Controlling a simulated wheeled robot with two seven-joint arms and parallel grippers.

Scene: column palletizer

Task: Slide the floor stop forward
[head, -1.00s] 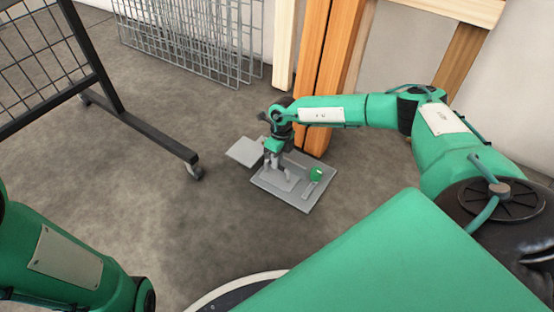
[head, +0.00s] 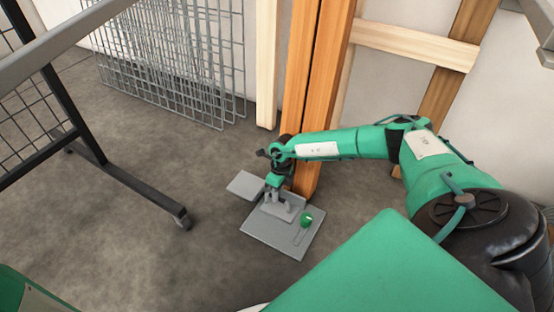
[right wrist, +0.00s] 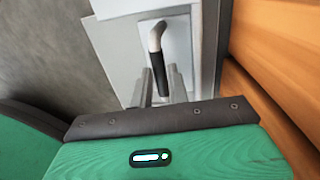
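The floor stop (head: 264,236) is a flat grey plate on the floor, with an upright grey part and a green knob (head: 306,219) beside a slot. A second, smaller grey plate (head: 245,185) lies at its left. My right gripper (head: 272,192) points down at the upright part. In the right wrist view, a bent handle (right wrist: 155,38) with a black grip stands between the fingers (right wrist: 162,82). Both fingers appear close against the grip; the lower part of it is hidden. My left gripper is out of view.
Orange and pale wooden posts (head: 312,90) stand right behind the floor stop. Wire mesh panels (head: 175,65) lean on the back wall. A black wheeled rack (head: 125,178) stands at the left. The floor (head: 170,265) between rack and stop is clear.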

